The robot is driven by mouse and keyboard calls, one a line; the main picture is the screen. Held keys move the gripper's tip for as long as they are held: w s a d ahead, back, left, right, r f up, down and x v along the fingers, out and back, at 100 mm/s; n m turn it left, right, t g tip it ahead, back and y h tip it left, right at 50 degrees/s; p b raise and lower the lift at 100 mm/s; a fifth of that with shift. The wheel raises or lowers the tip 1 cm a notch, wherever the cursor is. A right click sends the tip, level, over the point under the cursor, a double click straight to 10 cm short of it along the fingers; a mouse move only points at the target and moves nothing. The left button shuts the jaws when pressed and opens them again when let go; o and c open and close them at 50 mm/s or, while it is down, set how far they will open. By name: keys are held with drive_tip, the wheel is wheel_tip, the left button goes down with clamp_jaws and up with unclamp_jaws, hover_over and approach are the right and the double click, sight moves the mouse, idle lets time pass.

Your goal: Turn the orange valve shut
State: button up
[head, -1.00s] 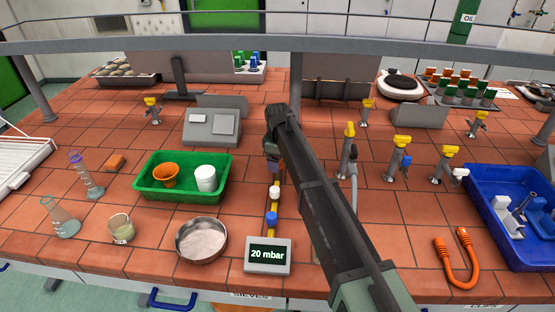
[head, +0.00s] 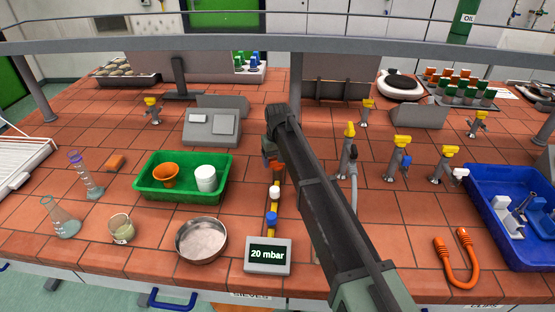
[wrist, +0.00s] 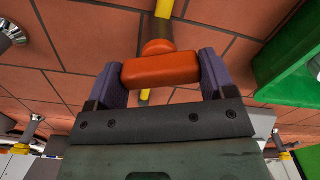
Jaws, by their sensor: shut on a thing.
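The orange valve handle (wrist: 162,70) lies between the two purple fingers of my gripper (wrist: 160,78) in the wrist view. My gripper is shut on it. The handle's bar lies crosswise to the yellow pipe (wrist: 163,12) beneath it. In the head view my gripper (head: 271,161) is low over the bench at the far end of the pipe line, mostly hidden by my arm. A white valve (head: 275,191) and a blue valve (head: 271,218) sit nearer on the same line. The display box (head: 267,255) at its near end reads 20 mbar.
A green tray (head: 150,192) with an orange and a white vessel stands close left of the gripper. A metal bowl (head: 202,241) is nearer. Several yellow-topped taps (head: 400,150) and a blue tray (head: 487,205) stand to the right. A rail (head: 400,43) crosses behind.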

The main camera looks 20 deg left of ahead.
drive_tip(key=shift+m, duration=2.2)
drive_tip(key=o, duration=0.9)
drive_tip(key=shift+r, duration=0.1)
wheel_tip(320, 180, up, 11)
drive_tip(key=p, duration=1.1)
drive_tip(key=shift+f, duration=0.2)
